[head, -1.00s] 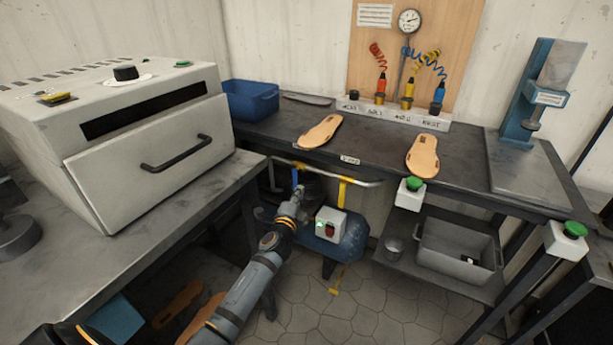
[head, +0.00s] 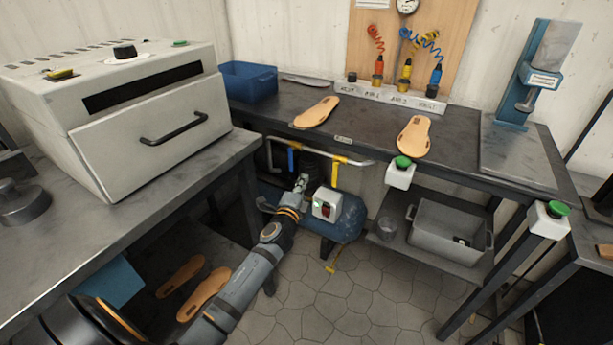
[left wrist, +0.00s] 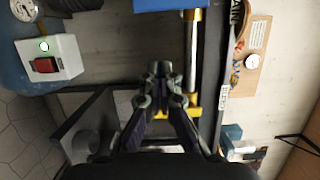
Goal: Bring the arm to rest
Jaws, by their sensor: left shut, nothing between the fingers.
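My left gripper (head: 313,160) is in front of the rear bench's front edge, by a grey pipe (head: 357,162). Its fingers are dark and shut together with nothing between them; the fingertips also show in the left wrist view (left wrist: 161,72). A blue handle (head: 291,160) hangs left of the gripper and a yellow handle (head: 337,172) right of it. In the head view the gripper overlaps the pipe; I cannot tell whether it touches. My right gripper is not in view.
A blue compressor tank (head: 348,215) with a switch box (head: 326,204) sits below the gripper. The white oven (head: 150,140) stands left. Two sandal soles (head: 316,112) (head: 413,135) lie on the rear bench (head: 375,125). A grey bin (head: 450,240) is on the lower shelf.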

